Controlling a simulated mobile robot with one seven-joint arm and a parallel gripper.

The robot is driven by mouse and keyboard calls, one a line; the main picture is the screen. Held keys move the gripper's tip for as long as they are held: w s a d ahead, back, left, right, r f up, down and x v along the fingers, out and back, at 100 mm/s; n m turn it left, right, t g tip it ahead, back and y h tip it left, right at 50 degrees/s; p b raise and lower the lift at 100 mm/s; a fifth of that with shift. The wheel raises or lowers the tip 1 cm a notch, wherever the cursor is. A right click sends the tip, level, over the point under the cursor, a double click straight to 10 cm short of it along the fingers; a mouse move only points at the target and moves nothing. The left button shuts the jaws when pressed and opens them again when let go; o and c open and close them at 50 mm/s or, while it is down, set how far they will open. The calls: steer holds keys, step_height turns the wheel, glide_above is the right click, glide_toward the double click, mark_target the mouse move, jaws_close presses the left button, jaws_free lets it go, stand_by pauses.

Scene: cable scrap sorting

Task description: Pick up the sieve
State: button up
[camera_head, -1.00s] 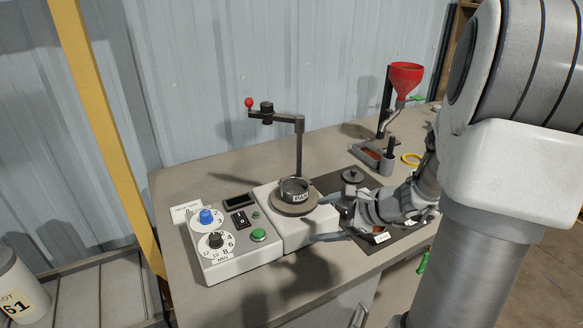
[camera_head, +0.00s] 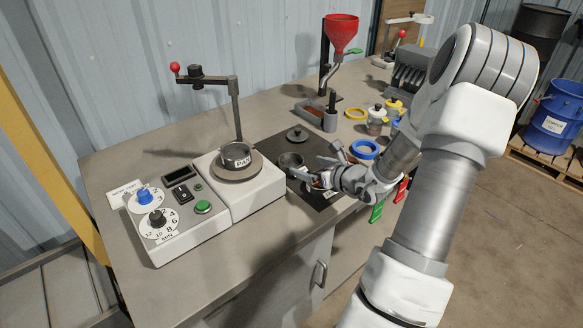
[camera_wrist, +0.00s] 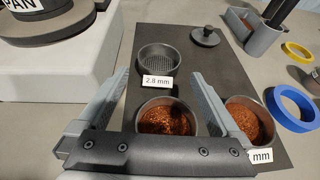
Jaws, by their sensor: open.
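The sieve (camera_wrist: 158,72) is a round dark cup with a mesh bottom, standing empty on a black mat (camera_wrist: 205,95). A "2.8 mm" label is on its near side. It also shows in the head view (camera_head: 291,161), just left of my gripper (camera_head: 310,174). In the wrist view my gripper (camera_wrist: 160,72) is open, its fingers spread on either side of the view. Nothing is held. A cup of copper granules (camera_wrist: 167,118) lies between the fingers, nearer than the sieve and partly hidden by the gripper. A second granule-filled cup (camera_wrist: 249,120), labelled "mm", is right of the right finger.
A lid with a knob (camera_head: 297,134) lies behind the sieve. A white machine with a pan (camera_head: 236,155) on its round platform stands left, under an overhanging arm (camera_head: 205,80). A blue ring (camera_head: 365,149), yellow ring (camera_head: 355,114) and grey tray (camera_head: 308,117) are right and behind.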

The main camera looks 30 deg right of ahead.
glide_toward(285, 158)
steer(key=x, duration=0.4)
steer(key=shift+w+a+f+b, duration=0.1)
steer(key=shift+w+f+b, duration=0.15)
steer(key=shift+w+b, duration=0.05)
steer(key=c, duration=1.2)
steer(key=shift+r, duration=0.1)
